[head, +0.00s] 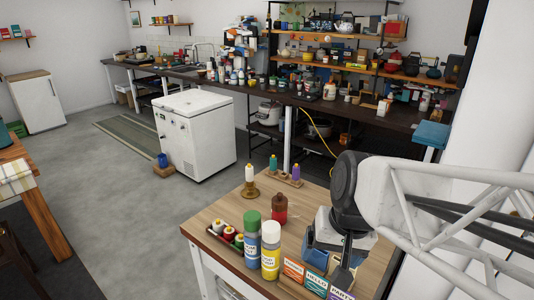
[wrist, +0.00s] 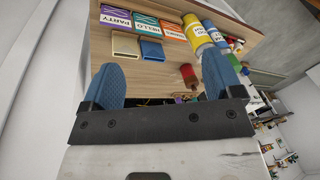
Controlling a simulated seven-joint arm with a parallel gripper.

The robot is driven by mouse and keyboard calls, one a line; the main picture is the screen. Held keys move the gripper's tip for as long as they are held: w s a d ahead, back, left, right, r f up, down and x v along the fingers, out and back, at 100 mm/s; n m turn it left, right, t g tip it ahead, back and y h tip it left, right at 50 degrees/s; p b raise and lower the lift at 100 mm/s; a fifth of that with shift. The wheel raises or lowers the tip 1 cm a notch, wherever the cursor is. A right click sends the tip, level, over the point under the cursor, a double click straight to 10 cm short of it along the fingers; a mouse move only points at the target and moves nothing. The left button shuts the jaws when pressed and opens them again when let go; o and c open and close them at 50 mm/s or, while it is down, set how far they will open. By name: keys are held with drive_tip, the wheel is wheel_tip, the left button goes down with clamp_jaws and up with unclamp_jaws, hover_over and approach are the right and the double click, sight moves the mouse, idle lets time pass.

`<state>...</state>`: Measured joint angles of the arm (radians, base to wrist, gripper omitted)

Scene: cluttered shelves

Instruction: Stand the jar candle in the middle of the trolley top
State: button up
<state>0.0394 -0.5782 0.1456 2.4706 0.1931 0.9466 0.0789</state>
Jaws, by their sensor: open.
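My gripper (head: 320,258) is low over the right part of a wooden top (head: 222,207) on a white frame, which may be the trolley. In the wrist view my gripper (wrist: 162,72) has its blue fingers wide apart with nothing between them. A dark red, bottle-like vessel (head: 279,208) stands upright on the wooden top, left of my gripper. It also shows in the wrist view (wrist: 188,76), near the right finger. I cannot tell whether it is the jar candle. No other thing is clearly a jar candle.
A green-capped bottle (head: 251,238), a yellow bottle (head: 271,250) and several lettered cards (head: 293,270) crowd the front edge. A tray of spools (head: 225,234) is at the left, and more spools (head: 249,176) stand at the back. A white chest freezer (head: 195,135) is beyond.

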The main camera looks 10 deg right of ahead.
drive_tip(key=s, duration=0.1)
drive_tip(key=s+d+r+n+h, duration=0.1)
drive_tip(key=s+d+n+h, duration=0.1)
drive_tip(key=shift+s+r+t, duration=0.1)
drive_tip(key=shift+r+t, duration=0.15)
drive_tip(key=shift+t, duration=0.05)
